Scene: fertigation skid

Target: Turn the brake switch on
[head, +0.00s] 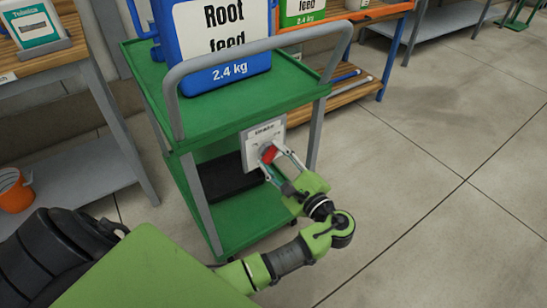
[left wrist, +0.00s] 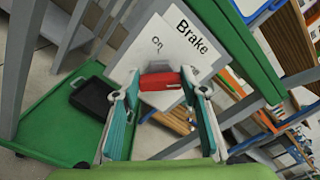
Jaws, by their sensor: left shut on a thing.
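The brake switch is a red handle (head: 268,153) on a white panel (head: 252,134) fixed to the end of a green cart. In the left wrist view, the red handle (left wrist: 160,81) lies across between the fingertips, and the white panel (left wrist: 172,50) reads "Brake" and "On". My left gripper (head: 271,157) is shut on the red handle; it also shows in the left wrist view (left wrist: 160,84). The fingers hide the handle's ends and part of the panel. My right gripper is not in view.
The green cart (head: 225,110) has a grey push rail (head: 250,47) above the panel and carries a blue "Root feed" container (head: 222,45). A black tray (head: 228,176) lies on its lower shelf. Shelving stands behind and left. The floor on the right is clear.

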